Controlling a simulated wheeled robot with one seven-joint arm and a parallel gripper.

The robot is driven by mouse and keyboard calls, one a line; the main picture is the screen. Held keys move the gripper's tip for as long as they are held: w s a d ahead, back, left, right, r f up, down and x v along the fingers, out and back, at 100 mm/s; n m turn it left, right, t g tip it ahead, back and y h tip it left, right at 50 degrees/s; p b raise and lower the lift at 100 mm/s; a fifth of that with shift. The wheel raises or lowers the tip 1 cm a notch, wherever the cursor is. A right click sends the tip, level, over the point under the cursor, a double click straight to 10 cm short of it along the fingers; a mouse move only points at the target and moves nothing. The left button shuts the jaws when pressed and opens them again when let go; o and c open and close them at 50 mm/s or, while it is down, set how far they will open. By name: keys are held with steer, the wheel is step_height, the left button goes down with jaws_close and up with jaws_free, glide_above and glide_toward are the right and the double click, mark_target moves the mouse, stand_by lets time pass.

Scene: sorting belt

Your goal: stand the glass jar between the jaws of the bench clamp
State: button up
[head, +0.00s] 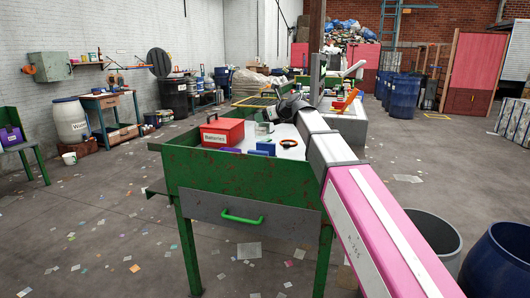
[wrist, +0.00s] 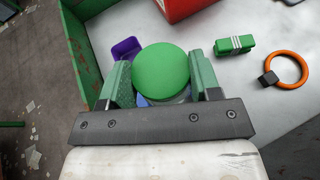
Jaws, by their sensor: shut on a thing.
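My gripper (wrist: 161,84) is shut on the glass jar (wrist: 160,68), with one green finger on each side. Its round green lid faces the wrist camera and hides most of the glass. In the head view, my gripper (head: 268,124) is over the green-sided bench, partly hidden by my own arm. Blue parts (head: 266,147) stand on the bench top below it; they look like the bench clamp's jaws. In the wrist view, blue parts (wrist: 140,101) show only in part around the jar. I cannot tell whether the jar is between them or above them.
A red box labelled Batteries (head: 222,132) stands at the bench's left. A purple bin (wrist: 125,48), a green block with white stripes (wrist: 233,44) and an orange ring (wrist: 288,68) lie around the jar. The raised green bench edge (wrist: 82,45) is at left.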

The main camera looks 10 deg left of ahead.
mark_target(268, 138)
step_height(268, 138, down, 10)
steer(key=shift+r, duration=0.1)
stand_by(0.4)
steer(key=o, duration=1.2)
steer(key=shift+o, duration=0.2)
steer(key=v, duration=1.2)
steer(key=shift+r, duration=0.1)
